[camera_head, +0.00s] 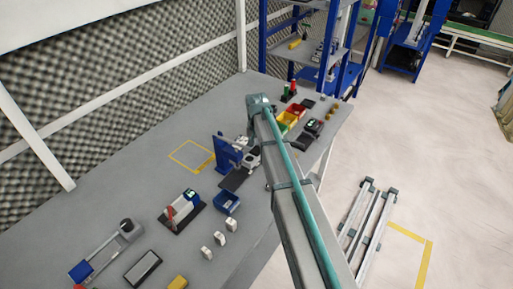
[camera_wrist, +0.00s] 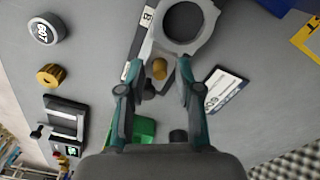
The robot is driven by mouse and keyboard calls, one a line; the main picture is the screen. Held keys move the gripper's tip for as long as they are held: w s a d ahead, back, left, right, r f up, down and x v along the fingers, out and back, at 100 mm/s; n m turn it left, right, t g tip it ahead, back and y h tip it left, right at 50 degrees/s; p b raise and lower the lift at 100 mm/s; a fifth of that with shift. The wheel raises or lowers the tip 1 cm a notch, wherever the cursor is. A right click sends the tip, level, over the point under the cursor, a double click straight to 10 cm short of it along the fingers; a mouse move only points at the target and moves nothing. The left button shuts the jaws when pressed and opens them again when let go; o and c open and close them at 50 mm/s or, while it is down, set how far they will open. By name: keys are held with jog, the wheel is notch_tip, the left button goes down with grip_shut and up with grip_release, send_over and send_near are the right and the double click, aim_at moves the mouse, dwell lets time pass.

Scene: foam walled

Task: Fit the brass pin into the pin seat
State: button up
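My gripper (camera_wrist: 158,76) shows in the wrist view, its two teal and black fingers spread apart. A small brass cylinder (camera_wrist: 159,69), which looks like the brass pin, shows between the fingers; I see no clear contact with either one. A grey ring-shaped part (camera_wrist: 184,20) lies just beyond the fingertips, with its open hole facing me. I cannot tell whether it belongs to the pin seat. In the head view my arm hides most of the gripper, which is over the bench near a blue stand (camera_head: 228,152).
The wrist view shows a grey cap (camera_wrist: 44,31), a brass knurled knob (camera_wrist: 50,76), a black device (camera_wrist: 66,118), a green bin (camera_wrist: 143,130) and a white label card (camera_wrist: 226,90). In the head view, a blue bin (camera_head: 227,203) stands nearer.

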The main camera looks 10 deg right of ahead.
dwell(0.3)
notch_tip(320, 180, up, 12)
dwell(0.6)
